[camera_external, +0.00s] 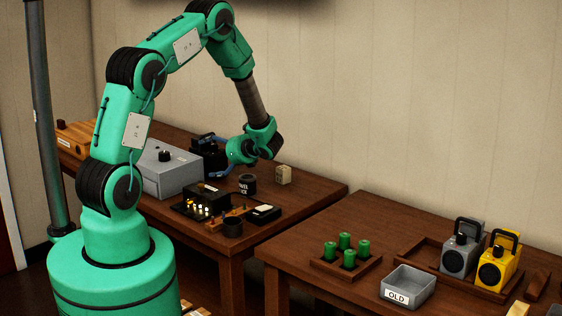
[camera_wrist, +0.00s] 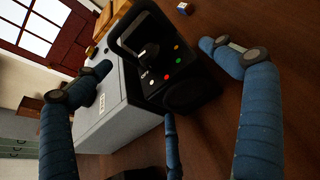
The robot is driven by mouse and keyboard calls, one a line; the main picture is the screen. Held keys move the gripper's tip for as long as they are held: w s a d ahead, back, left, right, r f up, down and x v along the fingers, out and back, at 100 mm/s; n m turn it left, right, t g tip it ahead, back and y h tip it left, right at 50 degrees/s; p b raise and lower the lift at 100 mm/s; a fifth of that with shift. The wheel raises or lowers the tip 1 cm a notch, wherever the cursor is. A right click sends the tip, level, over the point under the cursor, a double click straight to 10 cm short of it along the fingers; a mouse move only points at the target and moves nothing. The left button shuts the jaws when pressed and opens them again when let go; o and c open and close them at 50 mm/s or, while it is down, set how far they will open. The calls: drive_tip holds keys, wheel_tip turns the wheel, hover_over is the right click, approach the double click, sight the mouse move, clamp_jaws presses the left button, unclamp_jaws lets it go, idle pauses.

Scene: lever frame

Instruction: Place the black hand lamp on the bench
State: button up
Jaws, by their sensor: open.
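The black hand lamp (camera_external: 207,162) stands on the left wooden table, beside the grey box. In the wrist view the black hand lamp (camera_wrist: 178,62) shows its carrying handle, a dark knob marked OFF and small white, red, green and yellow buttons. In the wrist view my gripper (camera_wrist: 157,60) is open, with blue fingers spread left and right of the lamp and a third below. I cannot tell whether any finger touches it. The task's bench could be either table.
A grey box (camera_external: 166,178) adjoins the lamp. A black cup (camera_external: 247,184) and a small beige block (camera_external: 283,174) are near. The right table (camera_external: 300,262) holds a green-cylinder rack (camera_external: 346,264), grey OLD bin (camera_external: 408,284), and a tray with grey (camera_external: 459,251) and yellow lamps (camera_external: 497,262).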

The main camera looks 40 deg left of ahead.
sight(214, 151)
drive_tip(key=shift+b+x, duration=0.4)
drive_tip(key=shift+x, duration=2.35)
drive_tip(key=c, duration=1.6)
drive_tip(key=shift+o, duration=0.2)
wheel_tip(214, 151, up, 18)
drive_tip(key=p, duration=0.3)
drive_tip(key=shift+d, duration=0.1)
